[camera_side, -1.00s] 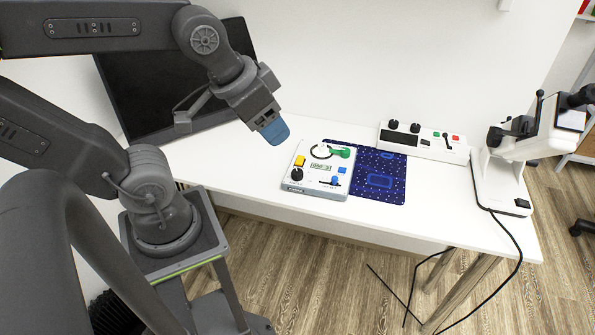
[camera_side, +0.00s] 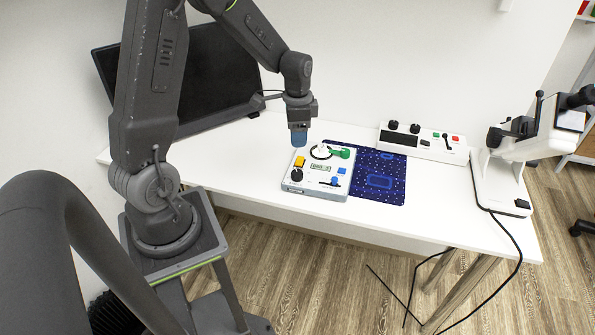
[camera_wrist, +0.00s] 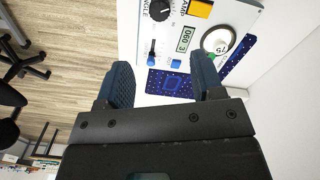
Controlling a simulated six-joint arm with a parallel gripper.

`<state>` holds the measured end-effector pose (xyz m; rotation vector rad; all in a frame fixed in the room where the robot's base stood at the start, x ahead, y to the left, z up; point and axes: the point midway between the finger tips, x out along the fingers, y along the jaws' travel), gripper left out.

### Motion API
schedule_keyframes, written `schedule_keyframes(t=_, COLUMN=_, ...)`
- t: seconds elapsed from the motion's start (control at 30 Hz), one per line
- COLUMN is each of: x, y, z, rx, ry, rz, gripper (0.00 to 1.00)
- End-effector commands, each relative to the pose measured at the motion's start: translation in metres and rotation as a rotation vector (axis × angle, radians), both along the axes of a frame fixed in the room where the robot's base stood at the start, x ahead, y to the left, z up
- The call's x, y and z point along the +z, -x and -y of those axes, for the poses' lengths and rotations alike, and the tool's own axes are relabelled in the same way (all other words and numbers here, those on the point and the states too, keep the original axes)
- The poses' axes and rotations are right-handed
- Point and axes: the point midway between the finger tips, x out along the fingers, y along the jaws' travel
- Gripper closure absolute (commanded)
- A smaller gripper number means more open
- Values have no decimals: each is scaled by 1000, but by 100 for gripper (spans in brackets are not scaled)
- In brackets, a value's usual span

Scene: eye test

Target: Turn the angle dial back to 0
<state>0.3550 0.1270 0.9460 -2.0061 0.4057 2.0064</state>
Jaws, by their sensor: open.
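The white control box (camera_side: 310,190) sits on the table, and part of it shows in the wrist view (camera_wrist: 139,40). Its angle dial is a black round knob (camera_side: 296,175) at the front left; in the wrist view the knob (camera_wrist: 159,9) is at the top edge beside the word ANGLE, partly cut off. The box's small display (camera_wrist: 184,39) shows digits starting with 060, upside down. My gripper (camera_side: 299,138) points down above the back left of the box, apart from it. In the wrist view its blue fingers (camera_wrist: 162,68) are apart with nothing between them.
The box also carries a yellow button (camera_side: 299,161), a blue slider knob (camera_side: 335,181), a blue button (camera_side: 342,170) and a green part (camera_side: 343,153). A blue mat (camera_side: 392,190) lies to the right. A white panel (camera_side: 423,146), microscope (camera_side: 503,170) and dark monitor (camera_side: 215,75) stand around.

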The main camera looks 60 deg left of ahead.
Motion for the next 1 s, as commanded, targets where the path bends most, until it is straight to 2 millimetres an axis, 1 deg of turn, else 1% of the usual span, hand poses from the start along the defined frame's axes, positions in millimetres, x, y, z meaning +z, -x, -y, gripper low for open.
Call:
schedule_keyframes(t=0.17, x=-20, y=1, z=0, rx=-2, ry=2, rz=-5, gripper=39)
schedule_keyframes(t=0.5, x=-88, y=1, z=1, rx=-1, ry=3, rz=-7, gripper=39)
schedule_keyframes(t=0.7, x=-120, y=1, z=1, rx=0, ry=1, rz=-5, gripper=39)
schedule_keyframes(t=0.83, x=-132, y=1, z=1, rx=0, ry=0, rz=-3, gripper=39)
schedule_keyframes(t=1.0, x=-137, y=0, z=1, rx=0, ry=-1, rz=-2, gripper=39)
